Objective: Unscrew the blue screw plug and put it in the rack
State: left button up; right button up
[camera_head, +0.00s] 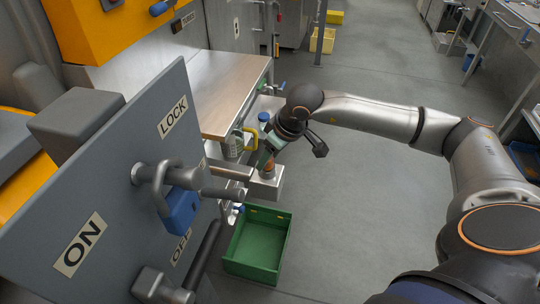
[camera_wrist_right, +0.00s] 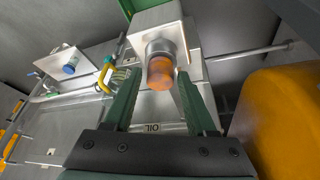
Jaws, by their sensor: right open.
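My right gripper (camera_head: 267,158) reaches down beside the workbench. In the right wrist view its two fingers (camera_wrist_right: 158,80) are apart, with an orange-brown round plug (camera_wrist_right: 160,72) seen between them. That plug sits on a metal collar on a pale block (camera_wrist_right: 155,20); I cannot tell whether the fingers touch it. The block also shows in the head view (camera_head: 266,188). A blue round cap, apparently the blue screw plug (camera_wrist_right: 68,69), sits on a pale plate at left in the wrist view. A blue cap (camera_head: 264,117) also shows beyond the gripper in the head view. I cannot identify the rack. My left gripper is out of view.
A green crate (camera_head: 235,262) stands on the floor below the block. A yellow handle (camera_head: 251,138) is left of the gripper. A grey panel (camera_head: 110,200) with a blue padlock (camera_head: 182,212) fills the left foreground.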

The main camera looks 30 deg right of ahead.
jog(key=m+h, duration=0.1)
jog(key=m, duration=0.1)
jog(key=m+h, duration=0.1)
jog(key=m, duration=0.2)
jog(key=shift+a+m, duration=0.2)
jog(key=shift+m, duration=0.1)
jog(key=shift+c, duration=0.3)
jog(key=c, duration=0.7)
jog(key=n+y, duration=0.1)
jog(key=n, duration=0.3)
jog(key=shift+d, duration=0.2)
jog(key=n+y, duration=0.1)
jog(key=n, duration=0.2)
jog(key=shift+y, duration=0.3)
jog(key=o, duration=0.8)
jog(key=shift+c, duration=0.2)
